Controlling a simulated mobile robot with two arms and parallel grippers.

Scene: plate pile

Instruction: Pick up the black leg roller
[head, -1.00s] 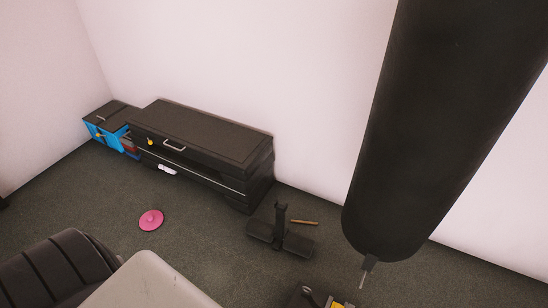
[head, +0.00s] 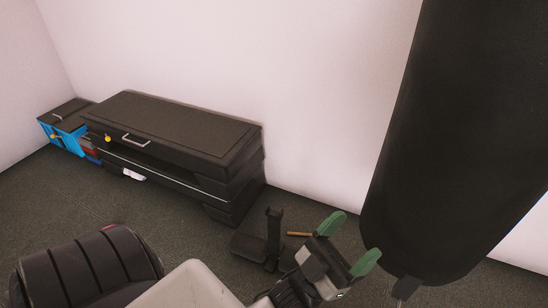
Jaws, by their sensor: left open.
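The black leg roller (head: 248,246) lies on the dark carpet in front of the cabinet's right end, in the lower middle of the head view. It has a padded roller and an upright post; its right part is hidden behind my left gripper. My left gripper (head: 351,243) is open, with green fingertips spread apart and nothing between them. It is to the right of the leg roller in the picture. I cannot tell whether it touches it. My right gripper is not in view.
A long black cabinet (head: 180,125) stands along the wall, with a blue box (head: 62,137) at its left. A large black punching bag (head: 450,150) hangs close on the right. A brown stick (head: 298,234) lies behind the gripper.

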